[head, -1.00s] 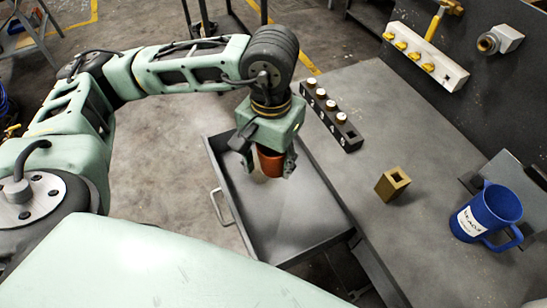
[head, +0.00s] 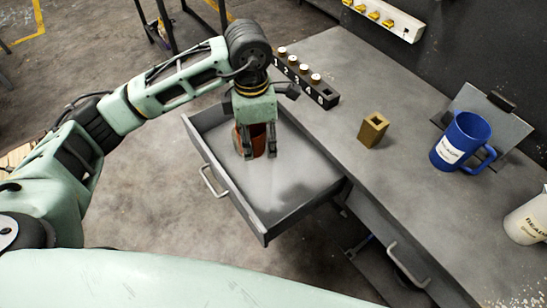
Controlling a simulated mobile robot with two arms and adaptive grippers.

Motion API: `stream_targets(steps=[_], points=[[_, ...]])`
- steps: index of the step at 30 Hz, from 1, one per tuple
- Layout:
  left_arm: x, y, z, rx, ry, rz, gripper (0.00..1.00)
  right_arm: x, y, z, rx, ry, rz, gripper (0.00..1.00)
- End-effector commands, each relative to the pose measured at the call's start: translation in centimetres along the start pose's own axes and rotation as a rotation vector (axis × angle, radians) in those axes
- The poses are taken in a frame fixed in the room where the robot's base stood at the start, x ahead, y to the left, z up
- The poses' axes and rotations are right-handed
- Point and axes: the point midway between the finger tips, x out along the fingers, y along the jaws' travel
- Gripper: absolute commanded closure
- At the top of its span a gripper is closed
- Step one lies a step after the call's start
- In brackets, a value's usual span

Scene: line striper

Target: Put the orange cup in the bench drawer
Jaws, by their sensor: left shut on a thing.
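The orange cup (head: 257,142) is between the fingers of my left gripper (head: 259,153), which is shut on it. The gripper points down over the far part of the open bench drawer (head: 300,208), and the cup shows inside the drawer's outline. I cannot tell whether the cup touches the drawer floor. The fingers hide part of the cup. The drawer is pulled out from the bench and is otherwise empty. My right gripper is out of view.
On the bench (head: 400,170) are a black numbered rack (head: 311,85) with several white-topped pieces, a brass block (head: 373,130), a blue mug (head: 461,142) and a pale mug (head: 528,221). A lower drawer handle (head: 407,266) shows below the bench edge.

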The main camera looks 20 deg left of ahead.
Motion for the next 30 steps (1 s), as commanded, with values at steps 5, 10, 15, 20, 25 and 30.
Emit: stream_targets(steps=[5, 10, 15, 20, 25, 30], points=[[3.0, 1.3, 1.0, -0.504, -0.009, 0.006, 0.98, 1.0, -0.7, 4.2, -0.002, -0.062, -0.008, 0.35], [5.6, 2.4, 1.7, -0.980, -0.017, 0.018, 0.98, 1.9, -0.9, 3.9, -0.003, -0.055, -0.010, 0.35], [8.4, 3.2, 2.1, -1.455, -0.024, 0.032, 0.98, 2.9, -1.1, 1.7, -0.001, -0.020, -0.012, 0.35], [11.0, 3.7, 2.3, -1.870, -0.030, 0.049, 0.98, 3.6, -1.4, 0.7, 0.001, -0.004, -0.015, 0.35], [12.9, 4.0, 2.2, -2.184, -0.036, 0.063, 0.98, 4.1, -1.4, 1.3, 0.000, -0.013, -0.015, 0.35], [13.9, 4.0, 2.2, -2.330, -0.038, 0.070, 0.98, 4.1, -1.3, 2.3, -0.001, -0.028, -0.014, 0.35]])
